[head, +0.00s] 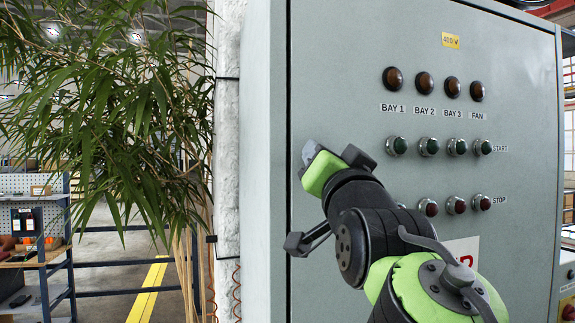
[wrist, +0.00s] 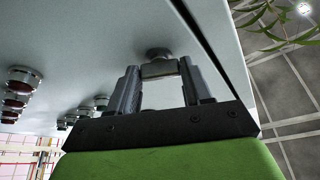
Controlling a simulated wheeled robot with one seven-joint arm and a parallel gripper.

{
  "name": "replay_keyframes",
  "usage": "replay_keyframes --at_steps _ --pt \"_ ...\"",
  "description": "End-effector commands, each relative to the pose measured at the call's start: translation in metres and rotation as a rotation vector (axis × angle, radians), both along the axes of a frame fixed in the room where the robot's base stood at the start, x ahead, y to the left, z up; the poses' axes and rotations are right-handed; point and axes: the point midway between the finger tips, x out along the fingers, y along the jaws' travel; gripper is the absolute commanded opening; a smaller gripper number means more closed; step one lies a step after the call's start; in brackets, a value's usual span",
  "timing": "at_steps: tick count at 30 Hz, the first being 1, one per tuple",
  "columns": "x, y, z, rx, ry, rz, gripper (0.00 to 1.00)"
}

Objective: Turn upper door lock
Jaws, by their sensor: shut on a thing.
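In the head view my gripper (head: 312,158) is at the left edge of the door, level with the upper row of buttons. The lock is hidden there behind my gripper and wrist. I cannot tell how far the lock is turned.
The grey cabinet door (head: 375,25) carries brown lamps (head: 424,82), green START buttons (head: 429,147) and red STOP buttons (head: 456,205) right of my gripper. A sign behind my arm is partly hidden. A leafy plant (head: 105,95) and a shelf (head: 40,265) stand at the left.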

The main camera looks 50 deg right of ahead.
Motion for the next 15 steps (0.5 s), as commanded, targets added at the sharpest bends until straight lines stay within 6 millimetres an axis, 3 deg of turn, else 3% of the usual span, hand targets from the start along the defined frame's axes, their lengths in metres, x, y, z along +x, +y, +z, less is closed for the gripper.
replay_keyframes --at_steps 15 --pt "0.0031 0.0032 0.0046 0.423 -0.248 0.002 0.18"
